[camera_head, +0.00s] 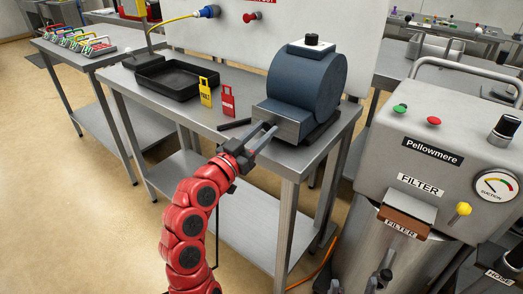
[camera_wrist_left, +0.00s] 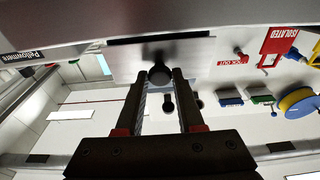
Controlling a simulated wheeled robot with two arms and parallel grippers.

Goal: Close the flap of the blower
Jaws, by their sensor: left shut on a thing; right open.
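The blower (camera_head: 305,85) is a dark blue drum with a grey outlet box (camera_head: 280,120) on a steel table. My left gripper (camera_head: 265,135), on the red arm, is at the front of the outlet box. In the left wrist view my left gripper (camera_wrist_left: 160,85) is closed on a dark round knob (camera_wrist_left: 159,75) in front of a grey plate (camera_wrist_left: 125,60), apparently the flap. The fingers hide part of it, and its exact angle cannot be told. Dark fingertips, apparently my right gripper (camera_head: 354,287), show apart at the bottom edge, away from the blower.
A black tray (camera_head: 168,82), a yellow tag (camera_head: 206,91) and a red tag (camera_head: 227,101) are on the table left of the blower. A dark bar (camera_head: 234,124) lies near the outlet box. A grey filter machine (camera_head: 430,170) stands close on the right.

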